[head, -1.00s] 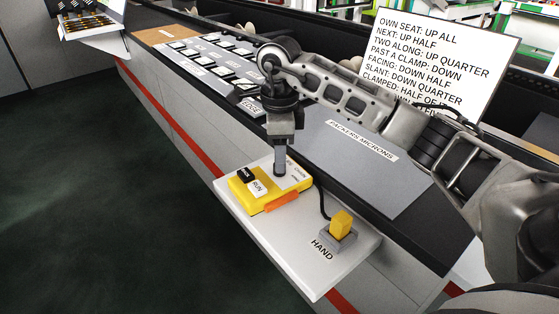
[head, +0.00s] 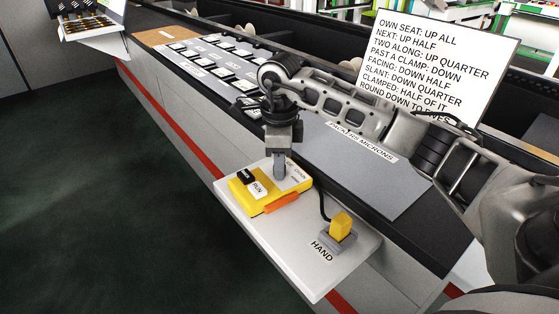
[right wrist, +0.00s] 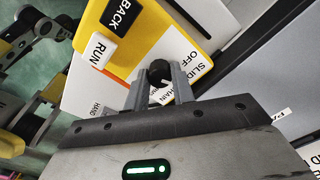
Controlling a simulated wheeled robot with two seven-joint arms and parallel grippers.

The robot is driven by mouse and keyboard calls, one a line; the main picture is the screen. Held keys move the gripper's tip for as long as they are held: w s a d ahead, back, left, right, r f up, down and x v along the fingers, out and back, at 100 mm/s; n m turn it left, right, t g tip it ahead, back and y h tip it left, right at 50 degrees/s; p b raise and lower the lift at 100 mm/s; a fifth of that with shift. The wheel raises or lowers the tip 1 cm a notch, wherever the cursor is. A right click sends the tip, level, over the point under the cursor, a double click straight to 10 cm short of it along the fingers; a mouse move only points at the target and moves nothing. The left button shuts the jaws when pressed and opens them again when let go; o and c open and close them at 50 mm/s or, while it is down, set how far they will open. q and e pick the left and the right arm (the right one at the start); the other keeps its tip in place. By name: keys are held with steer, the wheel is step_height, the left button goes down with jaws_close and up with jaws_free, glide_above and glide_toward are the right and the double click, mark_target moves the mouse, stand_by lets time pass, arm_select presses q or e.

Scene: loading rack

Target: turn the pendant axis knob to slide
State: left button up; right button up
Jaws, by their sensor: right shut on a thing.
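The yellow pendant (head: 243,190) lies on the white shelf, with BACK and RUN labels on it in the right wrist view (right wrist: 188,18). A white label plate (right wrist: 202,66) on it reads SLIDE and OFF, with another word partly hidden by a finger. My right gripper (head: 279,176) reaches down onto this plate. In the right wrist view its fingers (right wrist: 160,80) are shut on the dark round axis knob (right wrist: 158,68). I cannot make out which word the knob points at.
A yellow switch (head: 341,225) on a grey base marked HAND stands on the white shelf (head: 312,280), right of the pendant. A grey panel (head: 365,175) lies behind. A white text sign (head: 435,65) stands farther back. The dark floor (head: 70,200) at left is clear.

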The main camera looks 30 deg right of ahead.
arm_select(q)
steer(key=shift+w, duration=0.15)
arm_select(e)
steer(key=o, duration=1)
arm_select(q)
steer(key=shift+s+a+r+p, duration=0.15)
steer(key=shift+s+r+p, duration=0.1)
steer(key=shift+p, duration=0.75)
arm_select(e)
step_height(320, 180, up, 16)
arm_select(q)
steer(key=shift+w, duration=0.1)
